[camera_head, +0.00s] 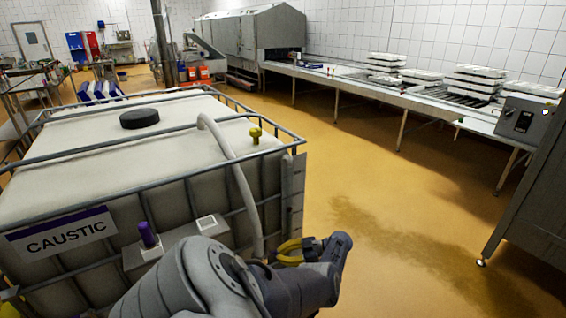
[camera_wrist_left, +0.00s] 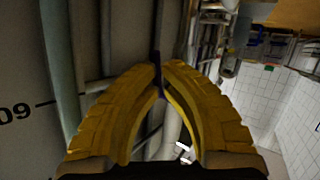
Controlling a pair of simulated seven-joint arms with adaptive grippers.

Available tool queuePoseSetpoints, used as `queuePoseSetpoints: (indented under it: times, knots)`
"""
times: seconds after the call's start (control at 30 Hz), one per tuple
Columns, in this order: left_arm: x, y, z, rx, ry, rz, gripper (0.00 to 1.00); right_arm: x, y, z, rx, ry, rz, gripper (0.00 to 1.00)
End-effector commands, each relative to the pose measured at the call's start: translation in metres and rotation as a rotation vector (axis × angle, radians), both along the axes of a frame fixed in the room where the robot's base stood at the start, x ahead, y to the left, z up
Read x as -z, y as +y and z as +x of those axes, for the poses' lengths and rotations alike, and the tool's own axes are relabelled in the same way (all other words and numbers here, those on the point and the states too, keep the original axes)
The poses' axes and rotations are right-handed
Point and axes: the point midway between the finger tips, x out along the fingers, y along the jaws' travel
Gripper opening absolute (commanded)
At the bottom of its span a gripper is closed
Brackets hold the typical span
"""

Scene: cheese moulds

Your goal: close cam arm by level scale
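The level scale (camera_head: 293,195) is a pale upright strip at the near right corner of the white caustic tank (camera_head: 70,195). My left gripper (camera_head: 290,252) is low beside the tank corner, just below the scale and right of the hose end. In the left wrist view its yellow fingers (camera_wrist_left: 161,75) are drawn together at the tips. A thin dark purplish piece shows between the tips; I cannot tell if it is the cam arm or if it is held. My right gripper is not in view.
A purple-capped fitting (camera_head: 147,236) stands on the tank's front. Open yellow floor (camera_head: 370,210) lies to the right. A conveyor with stacked moulds (camera_head: 470,85) runs along the back wall.

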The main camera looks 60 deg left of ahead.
Motion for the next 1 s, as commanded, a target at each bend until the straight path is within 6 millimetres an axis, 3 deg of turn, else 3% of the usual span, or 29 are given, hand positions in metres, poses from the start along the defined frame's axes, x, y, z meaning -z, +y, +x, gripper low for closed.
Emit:
queuePoseSetpoints:
  times: [1.0]
  knots:
    - [0.0059,-0.0002,-0.0057,-0.002,0.001,0.000,0.00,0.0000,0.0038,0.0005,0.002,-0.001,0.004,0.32]
